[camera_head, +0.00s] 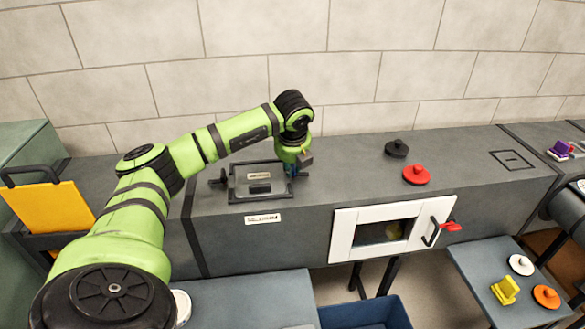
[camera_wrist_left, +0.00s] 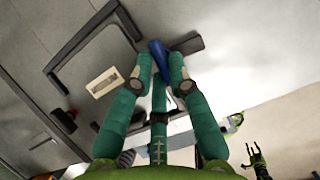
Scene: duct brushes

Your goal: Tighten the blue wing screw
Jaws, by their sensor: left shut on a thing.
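The blue wing screw (camera_wrist_left: 160,56) shows between my left gripper's fingertips in the wrist view. It sits at the edge of a grey hatch cover (camera_head: 235,186) with a dark frame handle, on top of the grey duct. My left gripper (camera_head: 294,171) reaches down at the right side of this cover in the head view. Its teal fingers (camera_wrist_left: 157,82) are shut on the screw, one on each side. In the head view the gripper and arm mostly hide the screw. How tight the screw is, I cannot tell. My right gripper is not in the head view.
A black knobbed disc (camera_head: 397,149) and a red one (camera_head: 416,175) stand on the duct to the right. A white-framed door (camera_head: 345,238) with a red-tipped handle is in the duct front. A blue bin (camera_head: 365,314) stands below. The duct top between cover and discs is clear.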

